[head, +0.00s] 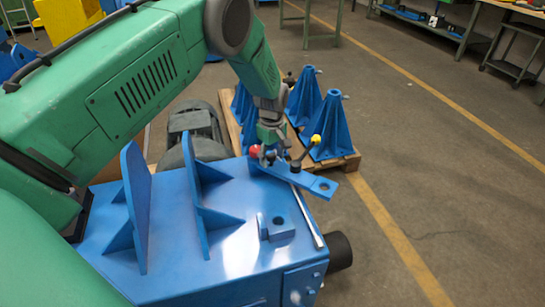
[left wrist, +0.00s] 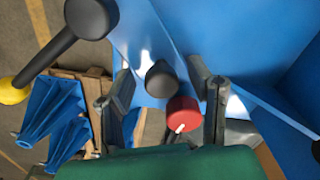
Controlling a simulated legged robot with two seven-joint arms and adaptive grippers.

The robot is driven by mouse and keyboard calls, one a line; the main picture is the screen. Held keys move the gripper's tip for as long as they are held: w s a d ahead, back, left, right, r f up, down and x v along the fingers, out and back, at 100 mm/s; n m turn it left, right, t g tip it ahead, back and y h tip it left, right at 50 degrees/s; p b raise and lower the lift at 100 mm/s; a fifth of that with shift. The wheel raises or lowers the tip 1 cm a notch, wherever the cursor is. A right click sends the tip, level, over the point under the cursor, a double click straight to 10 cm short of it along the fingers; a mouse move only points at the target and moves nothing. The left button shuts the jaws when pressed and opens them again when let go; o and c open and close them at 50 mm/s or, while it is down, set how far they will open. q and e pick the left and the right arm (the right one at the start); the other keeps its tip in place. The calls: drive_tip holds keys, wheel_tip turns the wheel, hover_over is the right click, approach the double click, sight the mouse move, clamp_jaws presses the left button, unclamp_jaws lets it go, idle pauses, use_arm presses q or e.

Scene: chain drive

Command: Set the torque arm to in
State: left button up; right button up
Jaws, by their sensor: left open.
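A flat blue bar (head: 318,186) with a hole in its end lies across the right edge of the blue machine top; it looks like the torque arm. A dark lever with a yellow knob (head: 316,139) rises over it, and a red knob (head: 255,151) sits at its left. My left gripper (head: 270,157) is above the inner end of the bar, close to the red knob. In the left wrist view its two fingers (left wrist: 161,92) are apart, with a black round knob (left wrist: 162,79) and the red knob (left wrist: 183,113) showing between them. Contact cannot be told. My right gripper is not in view.
Two upright blue plates (head: 139,195) with ribs stand on the machine top (head: 195,265), left of a small blue bracket (head: 276,228). Blue stands (head: 330,125) sit on a wooden pallet (head: 349,162) behind. The floor at right is clear.

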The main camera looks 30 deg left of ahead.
use_arm(q)
clamp_jaws()
drive_tip(key=shift+s, duration=0.15)
drive_tip(key=shift+s+r+m+p, duration=0.1)
drive_tip(key=shift+s+m+p, duration=0.15)
drive_tip(key=shift+m+p, duration=0.45)
drive_tip(key=shift+s+a+m+p, duration=0.2)
drive_tip(key=shift+s+m, duration=0.15)
drive_tip(key=shift+m, duration=0.25)
drive_tip(key=shift+s+a+m+p, duration=0.1)
drive_tip(key=shift+s+m+p, duration=0.15)
drive_tip(key=shift+m, duration=0.35)
drive_tip(key=shift+s+a+m+p, duration=0.25)
drive_tip(key=shift+s+m+p, duration=0.25)
drive_tip(key=shift+m, duration=0.6)
drive_tip(key=shift+s+a+m, duration=0.25)
drive_tip(key=shift+m, duration=0.35)
drive_tip(key=shift+s+a+m, duration=0.2)
drive_tip(key=shift+s+m, duration=0.05)
drive_tip(key=shift+m, duration=0.35)
